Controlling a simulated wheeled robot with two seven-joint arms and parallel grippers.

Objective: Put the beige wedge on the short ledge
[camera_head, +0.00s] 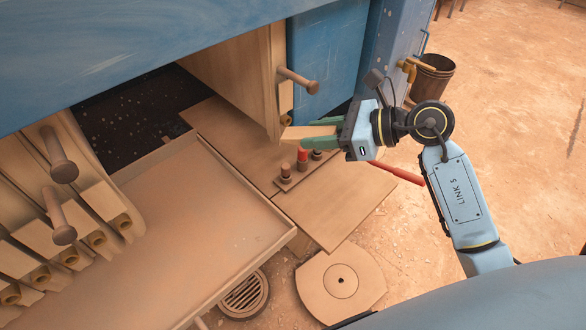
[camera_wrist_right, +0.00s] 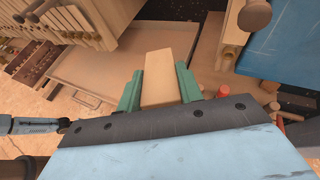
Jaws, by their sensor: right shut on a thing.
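My right gripper (camera_head: 312,136) reaches in from the right toward the blue machine. Its green fingers are shut on the beige wedge (camera_head: 298,132), which sticks out past the fingertips. In the right wrist view the wedge (camera_wrist_right: 168,72) lies between the two green fingers (camera_wrist_right: 160,86). It is held above the brown boards, close to the lower end of a hanging beige plate (camera_head: 245,75). I cannot tell for sure which surface is the short ledge; a narrow strip with red and dark pegs (camera_head: 302,172) lies below the gripper.
A wide shallow tray (camera_head: 200,230) fills the left, with several beige plates (camera_head: 110,210) beside it. A flat brown board (camera_head: 345,205) lies right of the tray. A red handle (camera_head: 398,172) is just below my right wrist. Open floor lies to the right.

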